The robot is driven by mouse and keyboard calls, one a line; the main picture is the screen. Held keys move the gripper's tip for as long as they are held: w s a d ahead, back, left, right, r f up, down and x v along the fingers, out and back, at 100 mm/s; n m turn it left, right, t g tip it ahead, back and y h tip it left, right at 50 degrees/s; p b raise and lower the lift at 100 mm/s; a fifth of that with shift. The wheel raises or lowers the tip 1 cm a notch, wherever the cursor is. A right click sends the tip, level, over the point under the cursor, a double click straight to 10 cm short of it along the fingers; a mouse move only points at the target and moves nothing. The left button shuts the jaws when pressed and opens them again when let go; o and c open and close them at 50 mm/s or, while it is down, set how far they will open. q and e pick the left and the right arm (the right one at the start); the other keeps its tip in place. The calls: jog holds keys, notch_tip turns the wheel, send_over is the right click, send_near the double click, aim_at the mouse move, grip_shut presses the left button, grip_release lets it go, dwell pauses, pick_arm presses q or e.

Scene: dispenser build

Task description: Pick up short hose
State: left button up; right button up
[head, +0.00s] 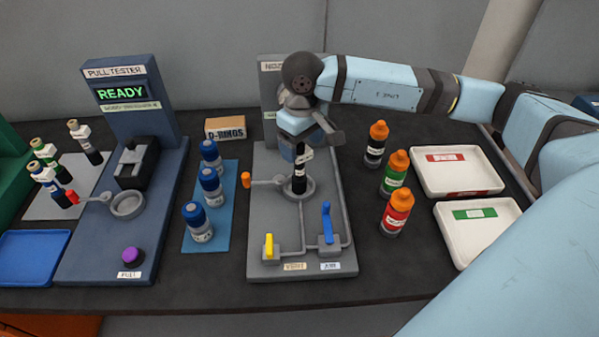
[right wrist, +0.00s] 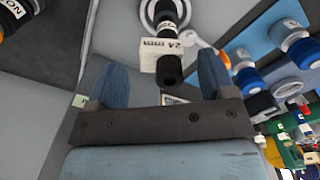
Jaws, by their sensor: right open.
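A black hose (head: 299,181) with a white tag stands upright in a round holder on the grey nozzle station. In the right wrist view the hose (right wrist: 168,68) shows end-on with a tag that reads 24 mm. My right gripper (head: 303,147) is over the hose, partly hiding its top. In the right wrist view the blue fingers of my right gripper (right wrist: 163,75) are apart, one on each side of the hose, with gaps to it. Several other black hoses (head: 46,172) with white tags stand on a grey plate at the left. My left gripper is not in view.
The nozzle station (head: 262,215) has a yellow lever (head: 269,247), a blue lever (head: 326,223) and an orange-knobbed handle. Blue-capped bottles (head: 200,222) stand left of it, orange-capped bottles (head: 396,212) right. Beyond are two white trays (head: 457,192). The pull tester (head: 120,95) reads READY.

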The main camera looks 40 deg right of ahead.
aim_at(301, 168)
notch_tip(301, 168, down, 3)
grip_shut()
jog(key=shift+r, duration=0.1)
jog(key=shift+r, duration=0.1)
dwell(0.3)
